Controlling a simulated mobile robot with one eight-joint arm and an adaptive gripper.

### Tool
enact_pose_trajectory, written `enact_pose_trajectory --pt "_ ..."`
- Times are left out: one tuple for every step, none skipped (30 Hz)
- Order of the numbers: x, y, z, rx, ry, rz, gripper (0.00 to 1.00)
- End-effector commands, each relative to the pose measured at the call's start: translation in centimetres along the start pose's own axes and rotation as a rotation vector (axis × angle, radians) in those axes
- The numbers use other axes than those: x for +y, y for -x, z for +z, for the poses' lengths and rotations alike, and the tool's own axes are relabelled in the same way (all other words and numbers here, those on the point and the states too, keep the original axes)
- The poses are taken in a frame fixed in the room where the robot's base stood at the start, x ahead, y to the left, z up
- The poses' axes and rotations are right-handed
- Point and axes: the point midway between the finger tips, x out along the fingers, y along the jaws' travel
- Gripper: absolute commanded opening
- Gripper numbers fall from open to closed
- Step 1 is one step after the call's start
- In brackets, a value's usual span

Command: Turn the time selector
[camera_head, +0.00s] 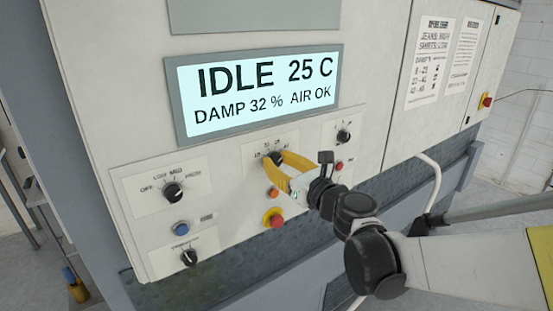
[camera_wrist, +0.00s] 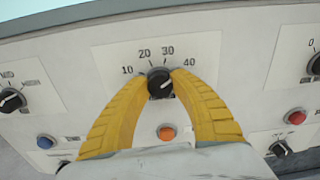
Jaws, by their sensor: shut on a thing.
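The time selector (camera_wrist: 160,80) is a black round knob on a white plate marked 10, 20, 30 and 40. A pale mark shows on the knob, but I cannot tell which number it points to. My gripper (camera_wrist: 160,87) has yellow fingers, one on each side of the knob, and is shut on it. In the head view, the time selector (camera_head: 277,158) is partly hidden by my gripper (camera_head: 280,162), which reaches in from the right.
The display (camera_head: 258,90) above reads IDLE, 25 C, DAMP 32 %, AIR OK.

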Motion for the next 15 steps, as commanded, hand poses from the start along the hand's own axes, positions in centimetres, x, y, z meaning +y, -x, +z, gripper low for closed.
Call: enact_pose_trajectory --pt "0.01 0.0 -0.04 0.0 0.011 0.0 0.0" --pt "0.01 0.0 -0.05 0.0 0.021 0.0 0.0" --pt "0.02 0.0 -0.06 -0.001 0.038 0.0 0.0" --pt "0.02 0.0 -0.07 -0.001 0.051 0.0 0.0" --pt "0.02 0.0 -0.08 -0.001 0.067 0.0 0.0" --pt "0.02 0.0 -0.09 -0.002 0.09 0.0 0.0" --pt "0.03 0.0 -0.1 -0.002 0.11 0.0 0.0" --pt "0.03 0.0 -0.11 -0.002 0.132 0.0 0.0" --pt "0.03 0.0 -0.12 -0.003 0.162 0.0 0.0" --pt "0.04 0.0 -0.13 -0.003 0.186 0.0 0.0" --pt "0.04 0.0 -0.13 -0.004 0.212 0.0 0.0" --pt "0.04 0.0 -0.13 -0.004 0.248 0.0 0.0" --pt "0.04 0.0 -0.13 -0.005 0.275 0.0 0.0" --pt "0.04 0.0 -0.13 -0.005 0.303 0.0 0.0" --pt "0.05 0.01 -0.13 -0.006 0.342 0.0 0.0"
